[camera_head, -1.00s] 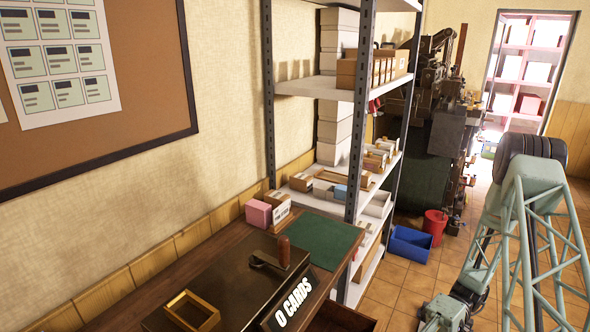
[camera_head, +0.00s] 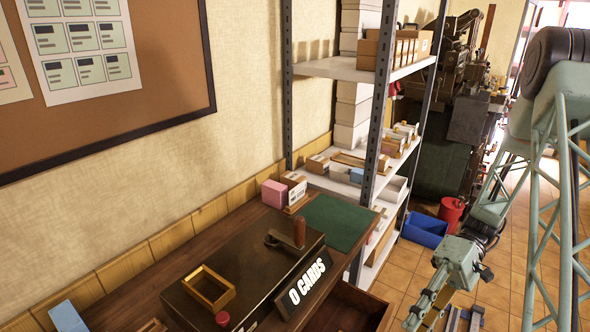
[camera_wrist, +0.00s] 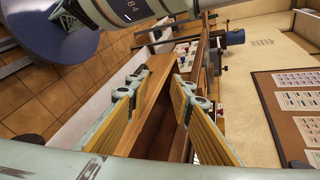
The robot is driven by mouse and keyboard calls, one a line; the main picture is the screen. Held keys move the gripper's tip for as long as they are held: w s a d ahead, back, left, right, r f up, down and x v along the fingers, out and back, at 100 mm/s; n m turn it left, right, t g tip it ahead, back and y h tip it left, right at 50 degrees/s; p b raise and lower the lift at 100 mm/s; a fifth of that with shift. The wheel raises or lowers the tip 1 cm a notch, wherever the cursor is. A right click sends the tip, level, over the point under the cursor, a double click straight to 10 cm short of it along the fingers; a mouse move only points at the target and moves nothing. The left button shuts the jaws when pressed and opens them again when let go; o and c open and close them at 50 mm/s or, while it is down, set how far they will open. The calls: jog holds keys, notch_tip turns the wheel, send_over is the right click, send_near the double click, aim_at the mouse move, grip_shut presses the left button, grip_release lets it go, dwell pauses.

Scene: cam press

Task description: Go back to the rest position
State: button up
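My gripper (camera_wrist: 158,88) shows in the wrist view with its two yellow-padded fingers spread apart. Nothing is held between them. Beyond and between the fingers is a wooden drawer (camera_wrist: 155,98), apart from them as far as I can tell. In the head view my pale green arm is at the right, over the tiled floor, clear of the desk top (camera_head: 235,222).
A drawer (camera_head: 350,308) stands open below. Shelves (camera_head: 365,68), a blue bin (camera_head: 424,230) and a red bucket (camera_head: 451,212) stand behind.

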jog(key=s+a+r+t+h, duration=0.1)
jog(key=s+r+h, duration=0.1)
jog(key=r, duration=0.4)
jog(key=s+a+r+m+t+h, duration=0.1)
jog(key=a+r+t+h, duration=0.15)
jog(key=r, duration=0.45)
jog(key=s+a+r+t+h, duration=0.1)
jog(key=s+r+h, duration=0.1)
jog(key=r, duration=0.4)
jog(key=s+a+r+m+t+h, duration=0.3)
jog(key=s+r+t, duration=0.5)
jog(key=s+r, duration=0.4)
jog(key=shift+r+h, duration=0.35)
jog(key=shift+r, duration=0.25)
dwell(1.0)
jog(key=shift+s+t, duration=0.1)
jog(key=shift+t, duration=0.15)
